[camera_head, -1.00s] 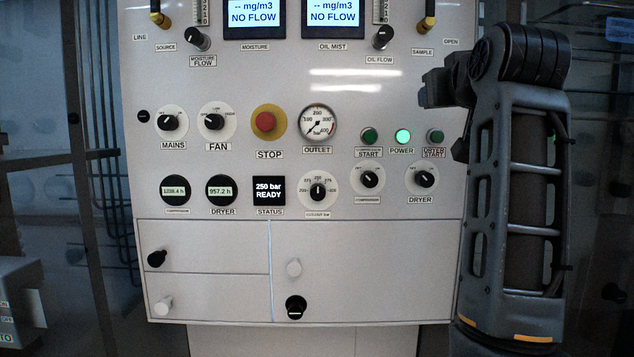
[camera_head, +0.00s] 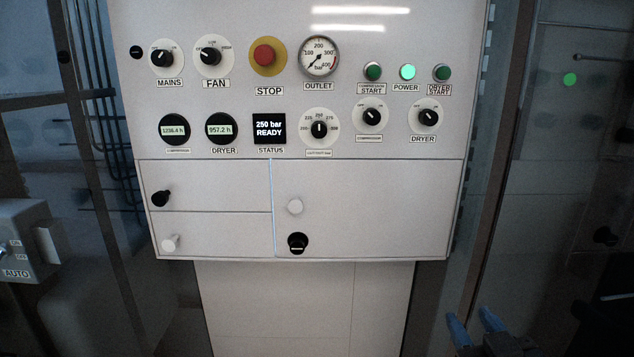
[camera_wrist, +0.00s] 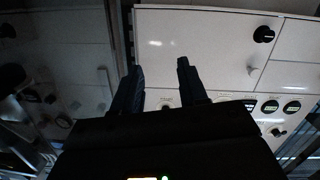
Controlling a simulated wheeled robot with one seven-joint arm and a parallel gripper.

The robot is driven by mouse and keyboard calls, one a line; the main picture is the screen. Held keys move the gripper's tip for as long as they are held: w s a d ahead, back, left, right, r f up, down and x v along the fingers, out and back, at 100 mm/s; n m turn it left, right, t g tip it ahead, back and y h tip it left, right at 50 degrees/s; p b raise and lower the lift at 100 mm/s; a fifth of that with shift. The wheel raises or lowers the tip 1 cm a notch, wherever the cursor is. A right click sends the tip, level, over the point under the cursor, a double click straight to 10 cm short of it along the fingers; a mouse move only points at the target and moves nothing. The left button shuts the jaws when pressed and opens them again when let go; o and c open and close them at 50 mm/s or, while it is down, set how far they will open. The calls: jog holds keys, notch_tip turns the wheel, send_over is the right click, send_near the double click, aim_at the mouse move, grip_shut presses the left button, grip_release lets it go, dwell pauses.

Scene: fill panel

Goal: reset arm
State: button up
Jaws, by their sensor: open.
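My gripper (camera_head: 474,330) shows at the lower right of the head view, below the panel and to its right. Its two blue-tipped fingers stand apart, with nothing seen between them. In the wrist view my gripper (camera_wrist: 160,82) shows as two dark fingers, spread and empty, in front of the panel. The fill panel (camera_head: 230,110) fills the middle of the head view; the wrist view shows it upside down (camera_wrist: 205,45). My upper arm is out of the head view.
The panel bears a red STOP button (camera_head: 264,54), an outlet gauge (camera_head: 318,56), a lit POWER lamp (camera_head: 407,72) and a READY status screen (camera_head: 269,129). Below are closed doors with a black knob (camera_head: 161,198) and a black latch (camera_head: 298,243). A grey AUTO box (camera_head: 22,240) stands left.

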jog(key=s+f, duration=0.4)
jog(key=s, duration=0.6)
jog(key=s+f, duration=0.4)
jog(key=s, duration=0.6)
jog(key=s+a+r+m+g, duration=0.1)
jog(key=s+r, duration=0.2)
jog(key=s, duration=1.6)
jog(key=shift+a+r+m+g+y, duration=0.15)
jog(key=shift+r+m+g+y, duration=0.05)
jog(key=shift+m+g+y, duration=0.2)
jog(key=shift+o, duration=0.4)
